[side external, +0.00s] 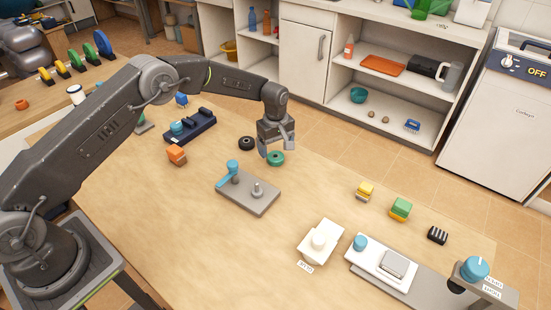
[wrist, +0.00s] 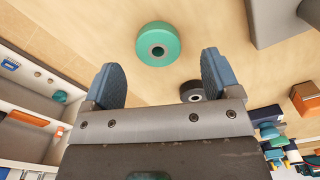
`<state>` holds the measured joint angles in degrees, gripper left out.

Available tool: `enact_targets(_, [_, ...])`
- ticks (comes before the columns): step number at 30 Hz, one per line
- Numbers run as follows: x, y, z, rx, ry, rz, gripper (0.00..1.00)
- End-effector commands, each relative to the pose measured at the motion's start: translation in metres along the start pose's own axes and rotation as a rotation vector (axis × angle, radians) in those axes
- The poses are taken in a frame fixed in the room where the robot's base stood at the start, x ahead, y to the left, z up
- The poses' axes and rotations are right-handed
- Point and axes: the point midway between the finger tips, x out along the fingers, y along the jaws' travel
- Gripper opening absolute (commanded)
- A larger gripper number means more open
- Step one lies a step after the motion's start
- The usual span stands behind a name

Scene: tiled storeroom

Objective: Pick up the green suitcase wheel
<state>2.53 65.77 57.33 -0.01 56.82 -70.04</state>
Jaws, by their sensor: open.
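The green suitcase wheel (side external: 276,158) lies flat on the wooden table, a small ring with a grey hub. In the wrist view the green wheel (wrist: 158,44) is beyond the fingertips, slightly left of centre between them. My gripper (side external: 276,148) is open and empty, pointing down just above the wheel. Its two blue-padded fingers (wrist: 160,66) are spread apart in the wrist view. A black wheel (side external: 246,143) lies to the left of the green one, and it also shows in the wrist view (wrist: 192,91) near the right finger, partly hidden by the gripper.
A grey plate with a blue lever and a post (side external: 248,192) stands in front of the wheel. An orange block (side external: 176,154) and a dark blue rack (side external: 190,126) are to the left. Colored blocks (side external: 400,209) and a white scale-like device (side external: 380,264) are to the right.

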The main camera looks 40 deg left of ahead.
Motion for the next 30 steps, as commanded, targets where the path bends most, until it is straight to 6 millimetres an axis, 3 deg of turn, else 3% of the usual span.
enact_targets(9, [0.043,0.003,-0.001,0.001,-0.002,-0.002,0.83])
enact_targets(18, [0.046,0.003,-0.001,0.001,-0.002,0.000,0.82])
enact_targets(30, [0.046,0.003,-0.001,0.001,-0.002,-0.001,0.43])
